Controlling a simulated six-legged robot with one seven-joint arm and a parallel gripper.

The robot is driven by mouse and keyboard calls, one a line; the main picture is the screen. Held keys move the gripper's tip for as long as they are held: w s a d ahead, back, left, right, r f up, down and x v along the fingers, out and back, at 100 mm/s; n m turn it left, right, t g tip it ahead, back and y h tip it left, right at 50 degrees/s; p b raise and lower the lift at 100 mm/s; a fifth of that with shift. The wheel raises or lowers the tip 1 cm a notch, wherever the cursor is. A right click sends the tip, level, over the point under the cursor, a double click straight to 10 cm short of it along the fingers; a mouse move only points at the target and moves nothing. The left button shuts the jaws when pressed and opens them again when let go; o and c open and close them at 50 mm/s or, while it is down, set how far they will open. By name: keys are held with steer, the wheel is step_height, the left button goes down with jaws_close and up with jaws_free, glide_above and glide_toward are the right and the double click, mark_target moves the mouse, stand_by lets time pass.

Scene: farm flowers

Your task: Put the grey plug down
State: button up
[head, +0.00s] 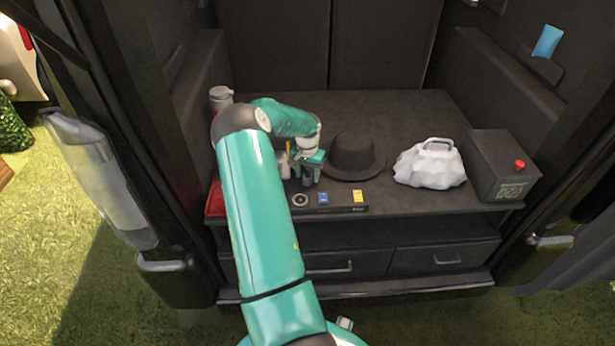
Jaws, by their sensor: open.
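My gripper (308,182) is open and low over the front left part of the dark shelf in the vehicle's rear. A small grey piece shows at its fingertips; I cannot tell whether it is the grey plug or part of a finger. Just in front of the gripper, a dark strip (340,208) lies along the shelf's front edge. On it are a round dark piece with a pale ring (300,199), a blue piece (323,198) and a yellow piece (358,196). My arm hides part of the shelf at the left.
A black hat (355,156) lies right of my gripper. Farther right are a white bag (430,164) and a dark box (502,166) with a red knob. The shelf's back middle is clear.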

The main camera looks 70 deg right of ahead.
mark_target(307, 173)
step_height(307, 173, up, 12)
steer(key=shift+f, duration=0.25)
steer(key=w+a+r+n+t, duration=0.1)
steer(key=w+a+r+n, duration=0.1)
steer(key=w+a+r, duration=0.6)
steer(key=w+a+r+n+t, duration=0.15)
steer(key=a+r, duration=0.25)
steer(key=a, duration=0.7)
steer(key=w+a+r+n+t, duration=0.1)
steer(key=w+a+r+n, duration=0.2)
steer(key=w+a+r, duration=0.5)
steer(key=s+a+r+n, duration=0.2)
steer(key=s+a, duration=0.1)
steer(key=a, duration=0.6)
steer(key=s+a+r+n+t, duration=0.1)
steer(key=s+a+n, duration=0.2)
steer(key=a, duration=0.5)
steer(key=s+a+r+n, duration=0.2)
steer(key=s+a, duration=0.1)
steer(key=a, duration=0.6)
steer(key=s+a+n+t, duration=0.1)
steer(key=s+a+n, duration=0.2)
steer(key=s+a, duration=0.3)
steer(key=shift+s+a+f, duration=0.4)
steer(key=shift+s, duration=0.05)
steer(key=shift+n, duration=0.25)
